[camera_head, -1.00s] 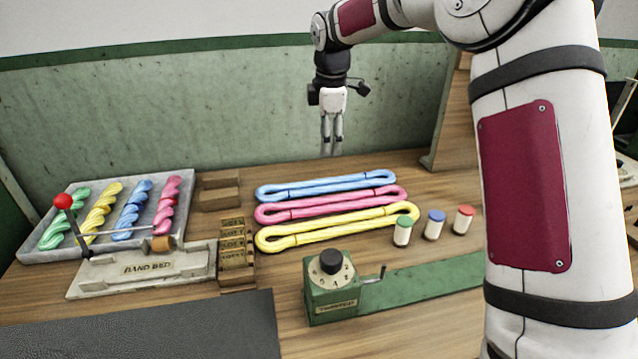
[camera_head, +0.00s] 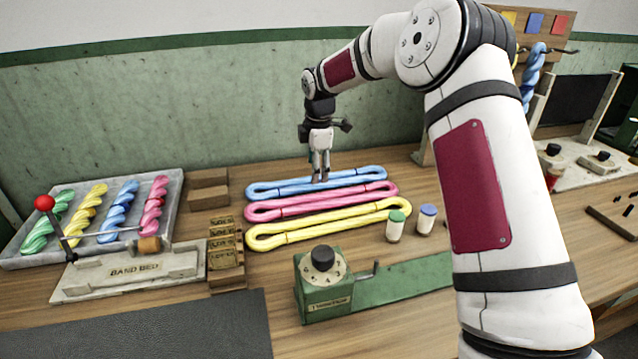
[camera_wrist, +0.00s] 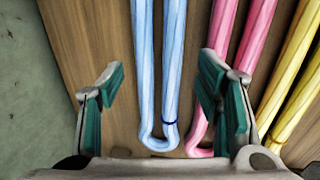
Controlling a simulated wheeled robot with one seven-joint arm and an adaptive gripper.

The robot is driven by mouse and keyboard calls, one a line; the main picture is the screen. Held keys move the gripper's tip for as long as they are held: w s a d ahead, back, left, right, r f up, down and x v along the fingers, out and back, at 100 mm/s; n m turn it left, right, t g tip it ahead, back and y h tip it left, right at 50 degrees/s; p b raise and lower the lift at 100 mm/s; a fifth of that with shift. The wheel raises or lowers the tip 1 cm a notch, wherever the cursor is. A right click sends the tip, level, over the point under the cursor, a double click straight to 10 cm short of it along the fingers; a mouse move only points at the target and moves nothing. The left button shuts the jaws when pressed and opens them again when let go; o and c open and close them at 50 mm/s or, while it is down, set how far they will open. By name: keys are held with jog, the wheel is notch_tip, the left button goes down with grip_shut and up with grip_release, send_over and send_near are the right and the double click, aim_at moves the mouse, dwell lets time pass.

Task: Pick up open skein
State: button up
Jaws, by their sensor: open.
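Three open skeins lie flat as long loops on the table: a blue skein (camera_head: 278,187) farthest back, a pink skein (camera_head: 290,209) in the middle and a yellow skein (camera_head: 300,234) nearest. My gripper (camera_head: 320,180) is open and points down over the blue skein, near its middle in the head view. In the wrist view the blue skein (camera_wrist: 158,60) runs between my two open fingers (camera_wrist: 160,95), with its looped end and a dark tie in sight. The pink skein (camera_wrist: 225,35) passes by the right finger. I cannot tell the exact height of the fingertips above the table.
A tray (camera_head: 178,205) of twisted coloured skeins stands at the left, behind the band bed (camera_head: 130,275). A green twister (camera_head: 322,285) stands in front of the yellow skein. The green wall (camera_head: 150,110) is close behind.

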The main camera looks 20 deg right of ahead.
jog(key=f, duration=0.2)
jog(key=w+f, duration=0.1)
jog(key=f, duration=0.1)
jog(key=shift+f, duration=0.25)
jog(key=c, duration=0.9)
jog(key=shift+r, duration=0.15)
jog(key=shift+c, duration=0.2)
